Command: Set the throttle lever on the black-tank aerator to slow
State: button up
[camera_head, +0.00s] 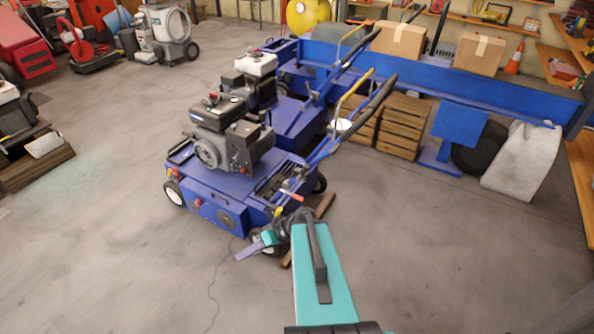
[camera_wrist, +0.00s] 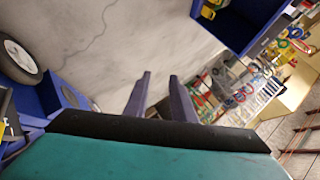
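The black-tank aerator is the nearer blue machine (camera_head: 212,187), with a dark engine and black tank (camera_head: 218,108) on top. Its throttle lever cannot be told apart for certain. A red-tipped lever (camera_head: 291,195) and a yellow-tipped part (camera_head: 278,212) show at its rear corner, near my arm. A white-tank aerator (camera_head: 290,118) stands behind it. My gripper (camera_head: 246,252) is low beside the near machine's rear wheel, pointing left. In the wrist view, its two purple fingers (camera_wrist: 160,78) stand apart with nothing between them. No lever can be made out there.
The grey floor left and right of the near aerator is clear. In the wrist view, a wheel (camera_wrist: 20,58) and blue bodywork are at the left.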

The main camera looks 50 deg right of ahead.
jog(key=w+d+r+t+b, duration=0.15)
jog(key=d+r+t, duration=0.25)
jog(key=d, duration=0.5)
jog(key=t+h+b, duration=0.7)
jog(key=t, duration=0.1)
send_near(302, 172)
jog(key=d+r, duration=0.1)
jog(key=shift+s+d+r+n, duration=0.2)
jog(key=shift+s+n, duration=0.05)
jog(key=shift+n, duration=0.15)
jog(key=shift+w, duration=0.2)
jog(key=w+a+p, duration=0.1)
jog(key=w, duration=1.2)
jog(key=shift+w, duration=0.2)
jog(key=shift+c, duration=0.3)
grip_shut()
